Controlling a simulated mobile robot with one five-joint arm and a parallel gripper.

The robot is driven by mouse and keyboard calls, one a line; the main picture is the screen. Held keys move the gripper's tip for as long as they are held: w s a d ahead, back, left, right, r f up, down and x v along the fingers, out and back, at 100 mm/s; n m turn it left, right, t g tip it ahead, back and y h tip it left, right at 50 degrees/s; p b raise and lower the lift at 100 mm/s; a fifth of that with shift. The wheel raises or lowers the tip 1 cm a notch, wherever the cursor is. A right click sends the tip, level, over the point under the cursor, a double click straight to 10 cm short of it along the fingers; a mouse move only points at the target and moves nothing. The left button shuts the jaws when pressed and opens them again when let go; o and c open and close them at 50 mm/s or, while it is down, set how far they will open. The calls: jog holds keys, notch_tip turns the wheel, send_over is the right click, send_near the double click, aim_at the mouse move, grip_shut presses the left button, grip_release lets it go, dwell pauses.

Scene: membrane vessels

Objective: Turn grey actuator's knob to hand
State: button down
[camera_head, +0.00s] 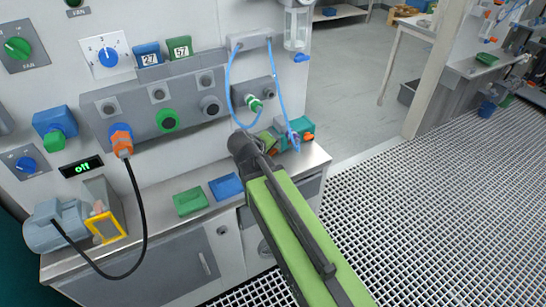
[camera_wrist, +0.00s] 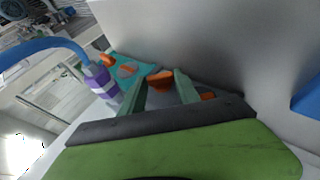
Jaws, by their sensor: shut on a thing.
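My gripper (camera_wrist: 163,88) has its pale green fingers on either side of an orange knob (camera_wrist: 162,78) and is shut on it. The knob belongs to a teal unit with grey parts (camera_wrist: 131,68) and other orange pieces. In the head view my gripper (camera_head: 274,138) reaches the right end of the bench, at the teal unit (camera_head: 306,125). The wrist and fingers hide part of that unit.
A blue hose (camera_head: 231,90) hangs from the wall close to my wrist; a hose with a purple fitting (camera_wrist: 101,82) is left of the fingers. Blue (camera_head: 226,186) and green (camera_head: 190,201) blocks lie on the bench. A grey motor-like unit (camera_head: 58,228) stands far left.

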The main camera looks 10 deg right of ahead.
jog(key=h+b, duration=0.1)
jog(key=b, duration=0.1)
jog(key=f+t+h+b, duration=0.1)
jog(key=b, duration=0.1)
jog(key=n+h+b, duration=0.1)
jog(key=b, duration=0.1)
jog(key=shift+s+a+f+t+b, duration=0.15)
jog(key=shift+a+f+t+b, duration=0.1)
jog(key=shift+f+t+b, duration=0.15)
jog(key=shift+t+h+b, duration=0.3)
jog(key=shift+h+b, duration=0.6)
jog(key=shift+b, duration=0.35)
jog(key=shift+n, duration=0.3)
jog(key=shift+r+h+b, duration=0.2)
jog(key=shift+h+b, duration=0.1)
jog(key=shift+b, duration=0.2)
jog(key=c, duration=1.2)
grip_release()
jog(key=shift+o, duration=0.2)
jog(key=shift+a, duration=0.1)
jog(key=shift+r, duration=0.1)
